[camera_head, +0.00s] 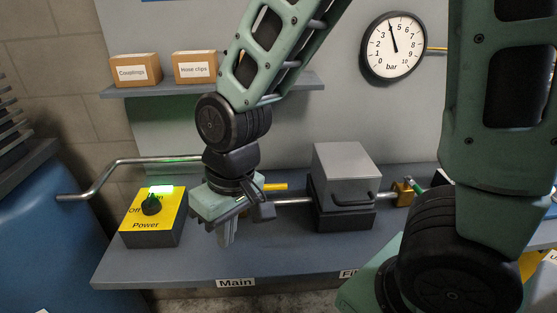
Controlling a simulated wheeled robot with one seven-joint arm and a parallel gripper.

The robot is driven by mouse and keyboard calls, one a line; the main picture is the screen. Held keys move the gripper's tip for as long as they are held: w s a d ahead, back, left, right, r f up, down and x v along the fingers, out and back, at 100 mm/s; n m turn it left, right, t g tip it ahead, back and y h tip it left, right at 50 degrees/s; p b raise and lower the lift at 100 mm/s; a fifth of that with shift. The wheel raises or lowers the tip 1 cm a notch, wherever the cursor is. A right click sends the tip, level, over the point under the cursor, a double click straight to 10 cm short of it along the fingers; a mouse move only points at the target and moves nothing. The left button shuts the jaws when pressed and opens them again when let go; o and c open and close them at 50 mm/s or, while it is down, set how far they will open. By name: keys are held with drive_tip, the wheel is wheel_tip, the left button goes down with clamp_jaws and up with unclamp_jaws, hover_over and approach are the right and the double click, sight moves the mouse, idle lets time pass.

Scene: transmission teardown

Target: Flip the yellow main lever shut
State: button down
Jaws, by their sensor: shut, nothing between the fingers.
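My gripper (228,236) hangs over the bench above the "Main" label, with its fingers pointing down and closed together. Nothing is held in it. A short piece of the yellow main lever (275,187) shows just right of the gripper body, lying level above the metal pipe (292,200) and roughly along it. The rest of the lever and its valve are hidden behind my gripper. I cannot tell whether the gripper touches the lever.
A yellow power box (143,224) with a black knob (151,204) and a lit green lamp stands at left. A grey filter-like box (344,176) with a handle sits right of the gripper. A brass valve (402,193) is farther right. The bench front (190,266) is clear.

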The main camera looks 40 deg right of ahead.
drive_tip(key=w+d+r+m+t+h+p, duration=0.1)
drive_tip(key=w+d+m+h+p, duration=0.1)
drive_tip(key=w+d+m+p, duration=0.2)
drive_tip(key=w+d+r+m+t+h+p, duration=0.1)
drive_tip(key=w+d+m+p, duration=0.4)
drive_tip(key=w+d, duration=0.5)
drive_tip(key=d+r, duration=0.1)
drive_tip(key=d, duration=0.8)
drive_tip(key=shift+w+r+t+h, duration=0.2)
drive_tip(key=shift+t+h, duration=0.1)
drive_tip(key=shift+h, duration=0.1)
drive_tip(key=shift+f, duration=0.1)
wheel_tip(320, 180, down, 10)
drive_tip(key=p, duration=0.3)
drive_tip(key=shift+s+a, duration=0.2)
drive_tip(key=shift+s+a+m, duration=0.1)
drive_tip(key=shift+s+m, duration=0.05)
drive_tip(key=shift+m, duration=0.15)
